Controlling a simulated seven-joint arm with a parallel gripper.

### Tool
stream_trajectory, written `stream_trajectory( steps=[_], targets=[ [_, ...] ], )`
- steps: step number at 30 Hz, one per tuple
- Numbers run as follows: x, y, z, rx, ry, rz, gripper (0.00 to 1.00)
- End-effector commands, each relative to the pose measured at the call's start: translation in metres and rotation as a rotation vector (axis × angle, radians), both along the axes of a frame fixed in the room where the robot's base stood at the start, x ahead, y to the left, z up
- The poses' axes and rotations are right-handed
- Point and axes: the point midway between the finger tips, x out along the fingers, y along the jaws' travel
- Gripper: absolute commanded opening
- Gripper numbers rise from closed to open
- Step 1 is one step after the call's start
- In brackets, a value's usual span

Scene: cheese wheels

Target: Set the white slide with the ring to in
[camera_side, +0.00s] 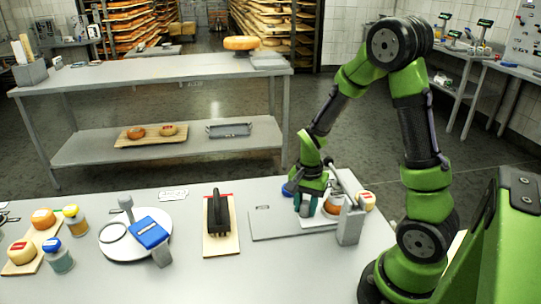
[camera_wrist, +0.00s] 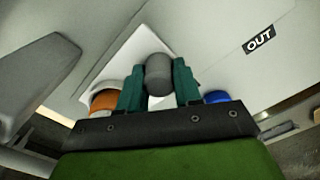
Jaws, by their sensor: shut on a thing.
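My gripper (camera_side: 308,207) reaches down over the grey base plate (camera_side: 275,228) at the right of the table. In the wrist view my gripper (camera_wrist: 158,90) has its two dark teal fingers closed on a grey rounded knob (camera_wrist: 158,72). A white slide (camera_wrist: 125,45) shows behind the knob as a bright flat piece. I cannot make out its ring; the fingers and wrist hide much of it. An OUT label (camera_wrist: 258,39) is on the grey surface, to the right of the knob and apart from the slide.
A board with a black-handled tool (camera_side: 217,218) lies to the left.

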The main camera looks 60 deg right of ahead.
Motion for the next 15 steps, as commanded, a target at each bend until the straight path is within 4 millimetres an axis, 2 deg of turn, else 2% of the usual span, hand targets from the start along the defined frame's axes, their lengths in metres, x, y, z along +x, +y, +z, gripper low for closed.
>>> stream_trajectory(
  steps=[1,4,5,9,15],
  targets=[
    [-0.0043,-0.0061,0.0004,-0.007,0.006,-0.007,0.0],
    [-0.0049,-0.0066,0.0004,-0.007,0.007,-0.008,0.0],
    [-0.005,-0.0066,0.0004,-0.007,0.007,-0.008,0.38],
    [-0.0045,-0.0061,0.0003,-0.006,0.007,-0.009,0.59],
    [-0.0034,-0.0046,0.0002,-0.005,0.005,-0.006,0.59]
  ],
)
